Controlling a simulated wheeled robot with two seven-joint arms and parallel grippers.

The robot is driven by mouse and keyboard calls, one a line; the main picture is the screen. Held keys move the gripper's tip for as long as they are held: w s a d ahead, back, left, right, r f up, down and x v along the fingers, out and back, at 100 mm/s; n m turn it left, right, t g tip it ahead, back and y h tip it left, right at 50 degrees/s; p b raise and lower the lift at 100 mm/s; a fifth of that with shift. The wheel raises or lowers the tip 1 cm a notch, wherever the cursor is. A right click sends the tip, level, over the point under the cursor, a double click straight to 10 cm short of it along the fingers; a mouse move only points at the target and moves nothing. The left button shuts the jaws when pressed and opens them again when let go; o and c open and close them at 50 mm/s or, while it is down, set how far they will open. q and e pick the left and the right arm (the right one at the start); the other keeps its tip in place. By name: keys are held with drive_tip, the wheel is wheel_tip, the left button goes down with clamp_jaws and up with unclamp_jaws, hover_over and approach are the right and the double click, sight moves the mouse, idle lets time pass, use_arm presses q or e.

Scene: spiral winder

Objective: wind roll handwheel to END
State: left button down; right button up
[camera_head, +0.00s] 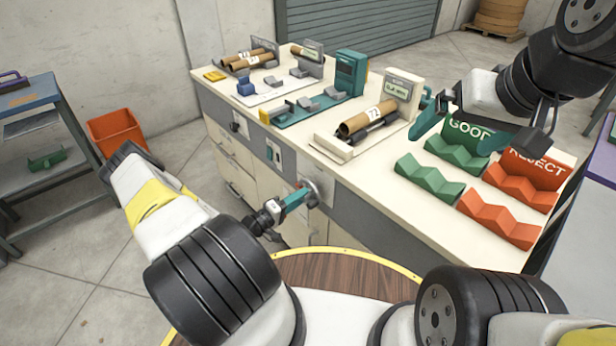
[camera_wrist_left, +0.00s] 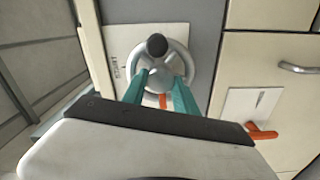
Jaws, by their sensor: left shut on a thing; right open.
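The handwheel (camera_head: 320,186) is a round grey metal wheel on the grey front panel of the bench. In the left wrist view the handwheel (camera_wrist_left: 178,62) faces me, with a black knob (camera_wrist_left: 157,45) at the top of its rim. My left gripper (camera_head: 295,199) is at the wheel, its teal fingers apart but shut on part of it. In the left wrist view its fingertips (camera_wrist_left: 163,78) lie below the knob, over the wheel face. A small orange mark (camera_wrist_left: 163,101) shows between them. My right gripper (camera_head: 450,140) is open and empty above the bench.
On the bench top, a cardboard roll (camera_head: 366,119) lies in a cradle beside a display unit (camera_head: 402,92). Green racks (camera_head: 432,178) and orange racks (camera_head: 500,215) stand at the right. An orange lever (camera_wrist_left: 262,134) is on a panel right of the wheel. An orange bin (camera_head: 117,131) stands left.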

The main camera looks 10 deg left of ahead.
use_arm(q)
drive_tip(key=shift+a+f, duration=0.1)
drive_tip(key=shift+f, duration=0.05)
idle(0.3)
drive_tip(key=c, duration=1)
unclamp_jaws()
drive_tip(key=shift+o, duration=0.2)
drive_tip(key=v, duration=0.7)
drive_tip(key=shift+s+a, duration=0.2)
drive_tip(key=shift+s, duration=0.15)
